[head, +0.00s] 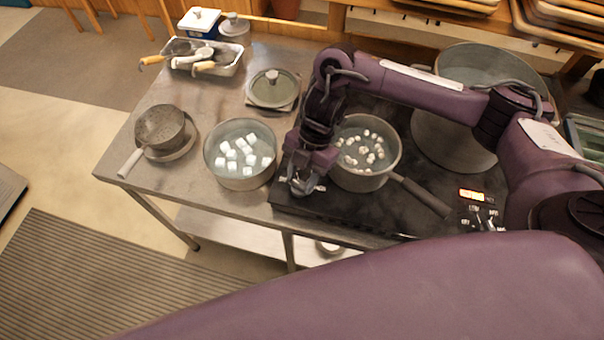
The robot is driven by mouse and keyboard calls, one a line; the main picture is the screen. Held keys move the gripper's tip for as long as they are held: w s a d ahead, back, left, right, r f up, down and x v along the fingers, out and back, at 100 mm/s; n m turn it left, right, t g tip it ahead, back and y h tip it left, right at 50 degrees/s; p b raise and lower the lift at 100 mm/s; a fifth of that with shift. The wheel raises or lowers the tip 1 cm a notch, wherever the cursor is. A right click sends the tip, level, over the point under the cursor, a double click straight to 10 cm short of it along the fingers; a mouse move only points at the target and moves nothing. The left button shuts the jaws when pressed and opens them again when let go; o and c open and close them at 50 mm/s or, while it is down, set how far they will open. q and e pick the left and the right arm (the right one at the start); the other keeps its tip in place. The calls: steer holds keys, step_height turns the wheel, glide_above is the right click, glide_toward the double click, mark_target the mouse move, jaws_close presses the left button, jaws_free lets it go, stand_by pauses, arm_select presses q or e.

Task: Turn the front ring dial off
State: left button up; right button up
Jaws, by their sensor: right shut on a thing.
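The black cooktop (405,205) lies on the right part of the steel table. Its control panel (483,212) is at the right front, with a lit orange display (471,195) and small dials (491,220). I cannot read the dial settings. My right gripper (304,190) is far left of the dials, pointing down by the cooktop's front left corner, between two pots. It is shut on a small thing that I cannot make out. My left gripper is out of view.
A pot of small white pieces (362,182) stands on the cooktop, its handle reaching toward the panel. A pot of white cubes (240,178) stands left of my gripper. A large pot (450,140) is behind. A small pan (160,126) and tool tray (228,67) are at left.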

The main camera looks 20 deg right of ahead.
steer(key=shift+r, duration=0.1)
steer(key=o, duration=1)
steer(key=v, duration=0.7)
steer(key=shift+d+r, duration=0.2)
steer(key=shift+r, duration=0.1)
steer(key=shift+w, duration=0.15)
